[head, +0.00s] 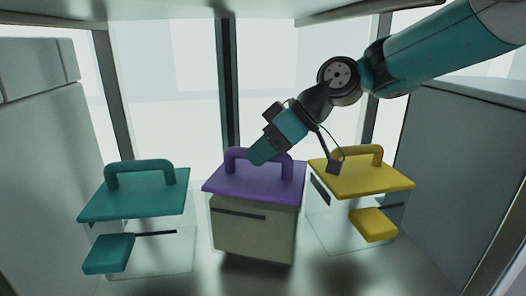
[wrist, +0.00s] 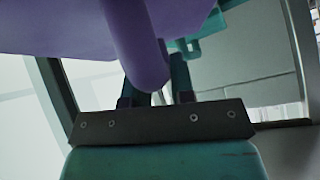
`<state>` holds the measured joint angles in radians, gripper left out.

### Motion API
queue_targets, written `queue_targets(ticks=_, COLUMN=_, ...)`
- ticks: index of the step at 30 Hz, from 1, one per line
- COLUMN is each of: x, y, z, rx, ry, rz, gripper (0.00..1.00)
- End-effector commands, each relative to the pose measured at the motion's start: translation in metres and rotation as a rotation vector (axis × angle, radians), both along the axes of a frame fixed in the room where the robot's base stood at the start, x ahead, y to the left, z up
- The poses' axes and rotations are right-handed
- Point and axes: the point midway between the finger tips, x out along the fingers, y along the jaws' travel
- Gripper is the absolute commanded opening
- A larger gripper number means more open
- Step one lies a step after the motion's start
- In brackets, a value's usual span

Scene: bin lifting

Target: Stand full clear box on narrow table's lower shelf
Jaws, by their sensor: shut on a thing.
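A box with a purple lid and handle (head: 254,184) and an opaque pale grey body (head: 252,228) is in the middle of the head view. My gripper (head: 262,152) is shut on its purple handle, which also shows between my fingers in the wrist view (wrist: 140,45). A clear-walled box with a teal lid (head: 135,200) stands at left. A clear-walled box with a yellow lid (head: 362,178) stands at right. A teal block (head: 108,254) and a yellow block (head: 373,224) show by these clear walls; I cannot tell whether they are inside.
Dark upright posts (head: 226,80) stand behind the boxes. A pale grey block (head: 40,160) is at far left and a grey cabinet-like body (head: 450,170) at right. A pale panel edge (head: 300,8) crosses the top. The boxes flank the purple-lidded one closely.

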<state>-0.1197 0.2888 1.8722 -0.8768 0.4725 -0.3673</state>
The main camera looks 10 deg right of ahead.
Motion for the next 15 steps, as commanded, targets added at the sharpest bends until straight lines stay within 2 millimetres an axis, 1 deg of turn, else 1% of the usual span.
queue_targets(ticks=1, x=0.0007, y=-0.0006, z=-0.0098, rx=0.003, ry=-0.006, rz=0.000, gripper=0.00)
queue_targets(ticks=3, x=0.0009, y=-0.0018, z=-0.0148, rx=0.003, ry=-0.007, rz=-0.003, gripper=0.00)
queue_targets(ticks=15, x=0.0013, y=-0.0039, z=-0.0152, rx=0.003, ry=-0.006, rz=-0.006, gripper=0.00)
